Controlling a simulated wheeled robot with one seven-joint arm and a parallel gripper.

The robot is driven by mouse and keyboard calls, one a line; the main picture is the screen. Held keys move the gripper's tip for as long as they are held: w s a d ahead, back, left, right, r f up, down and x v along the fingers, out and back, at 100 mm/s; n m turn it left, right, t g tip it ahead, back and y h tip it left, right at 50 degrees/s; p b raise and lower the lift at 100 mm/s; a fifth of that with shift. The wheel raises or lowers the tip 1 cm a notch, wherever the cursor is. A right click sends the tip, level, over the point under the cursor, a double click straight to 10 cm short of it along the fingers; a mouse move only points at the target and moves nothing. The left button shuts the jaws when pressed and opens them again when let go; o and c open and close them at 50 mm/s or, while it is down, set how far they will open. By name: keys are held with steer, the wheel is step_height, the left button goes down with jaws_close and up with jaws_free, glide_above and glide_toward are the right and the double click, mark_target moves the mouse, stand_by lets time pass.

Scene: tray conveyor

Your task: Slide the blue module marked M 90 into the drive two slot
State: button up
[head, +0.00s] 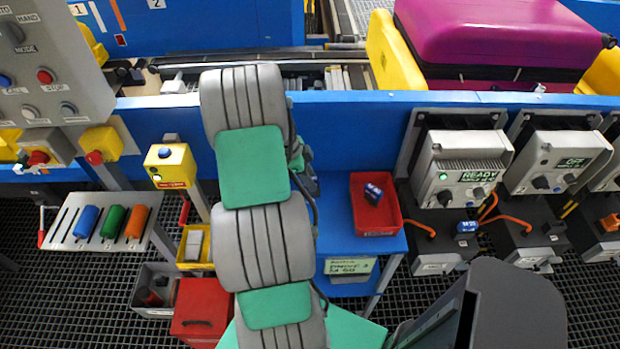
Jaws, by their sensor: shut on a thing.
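My gripper is hidden behind my own grey and green arm, which stands across the middle of the head view, so its fingers and anything between them do not show. A small blue module (374,191) with a white label lies in the red bin (377,222); its marking is too small to read. Another blue module (467,226), marked something like M 25, sits in the dark unit below the left drive (460,165), whose display reads READY. The drive to its right (552,162) shows OFF, with a dark slot unit (530,225) below it. Which is drive two is not legible.
A blue stand (395,243) with a paper label (345,266) carries the bin. Orange cables (513,220) hang by the drives. The conveyor with a purple suitcase (490,40) runs behind the blue rail (350,125). A rack of coloured cylinders (75,240) is at left.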

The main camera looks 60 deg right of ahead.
jaws_close()
steer(key=o, duration=0.6)
jaws_free()
